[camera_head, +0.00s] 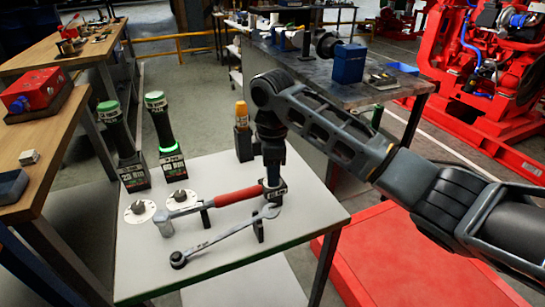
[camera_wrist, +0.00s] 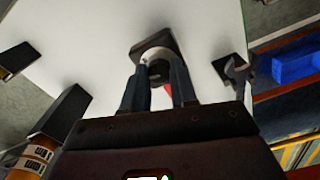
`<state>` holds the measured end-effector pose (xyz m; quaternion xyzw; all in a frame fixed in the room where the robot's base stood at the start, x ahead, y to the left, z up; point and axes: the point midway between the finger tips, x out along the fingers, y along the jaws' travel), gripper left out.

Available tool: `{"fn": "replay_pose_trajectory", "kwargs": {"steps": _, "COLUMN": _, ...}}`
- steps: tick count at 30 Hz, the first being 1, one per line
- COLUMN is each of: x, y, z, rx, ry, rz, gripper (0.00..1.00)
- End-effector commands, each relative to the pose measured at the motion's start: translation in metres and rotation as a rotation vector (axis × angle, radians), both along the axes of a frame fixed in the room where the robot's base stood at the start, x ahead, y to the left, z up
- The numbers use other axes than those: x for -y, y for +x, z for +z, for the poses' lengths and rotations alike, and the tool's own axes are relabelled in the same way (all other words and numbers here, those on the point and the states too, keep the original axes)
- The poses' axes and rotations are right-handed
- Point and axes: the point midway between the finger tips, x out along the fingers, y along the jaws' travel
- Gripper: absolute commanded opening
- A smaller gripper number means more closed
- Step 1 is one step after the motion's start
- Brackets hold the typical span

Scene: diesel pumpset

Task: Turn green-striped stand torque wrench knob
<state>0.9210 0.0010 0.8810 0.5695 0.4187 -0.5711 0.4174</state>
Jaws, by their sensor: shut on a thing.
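A torque wrench with a red handle (camera_head: 238,196) and a steel head (camera_head: 163,224) lies across low dark holders on the white table. My gripper (camera_head: 272,181) points down over the right end of this wrench. In the wrist view my gripper (camera_wrist: 157,74) has its two fingers around the wrench's round end knob (camera_wrist: 155,58), shut on it. A sliver of the red handle (camera_wrist: 167,88) shows between the fingers. A dark stand (camera_wrist: 150,40) shows just beyond the knob. The fingers hide part of the knob, and I cannot make out a green stripe on this stand.
A combination wrench (camera_head: 222,238) lies in front on its own holder, its open end close to my gripper. Two black tools with green caps (camera_head: 109,113) (camera_head: 155,101) stand at the back left. A tool with an orange cap (camera_head: 241,114) stands close behind my gripper.

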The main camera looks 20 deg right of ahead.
Motion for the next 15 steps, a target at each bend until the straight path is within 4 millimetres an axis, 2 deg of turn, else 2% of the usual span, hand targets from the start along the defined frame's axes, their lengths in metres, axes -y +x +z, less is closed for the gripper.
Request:
{"fn": "replay_pose_trajectory", "kwargs": {"steps": 1, "x": -0.0011, "y": -0.0012, "z": 0.0056, "rx": -0.004, "ry": 0.002, "rz": -0.046, "gripper": 0.0}}
{"fn": "replay_pose_trajectory", "kwargs": {"steps": 15, "x": -0.0015, "y": -0.0009, "z": 0.004, "rx": -0.004, "ry": 0.0, "rz": -0.47, "gripper": 0.0}}
